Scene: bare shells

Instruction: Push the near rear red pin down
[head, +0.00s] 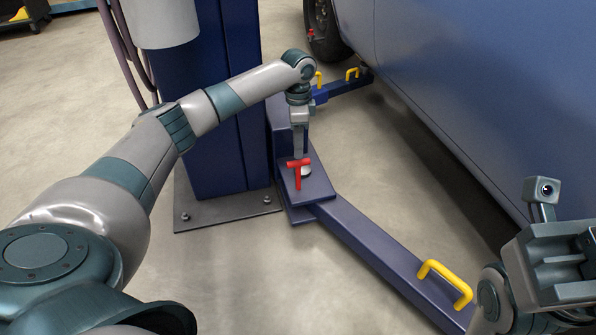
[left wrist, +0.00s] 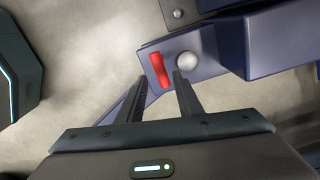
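The red pin (head: 298,174), with a T-shaped top, stands at the pivot end of the near blue lift arm (head: 375,245), by the blue column. It also shows in the left wrist view (left wrist: 161,70), next to a round pale knob (left wrist: 187,62). My left gripper (head: 300,155) points down right above the pin, its fingers partly in line with the pin's top. In the left wrist view its two fingers (left wrist: 160,77) are apart, one on each side of the red bar, with nothing clearly gripped. Contact cannot be told. My right wrist (head: 550,260) is at the bottom right; its fingers are hidden.
The blue lift column (head: 225,120) stands on a bolted base plate (head: 215,212) at left. A blue car (head: 480,80) overhangs at right. A yellow handle (head: 445,278) rises from the near arm. A farther lift arm (head: 345,85) reaches under the car. Floor between is clear.

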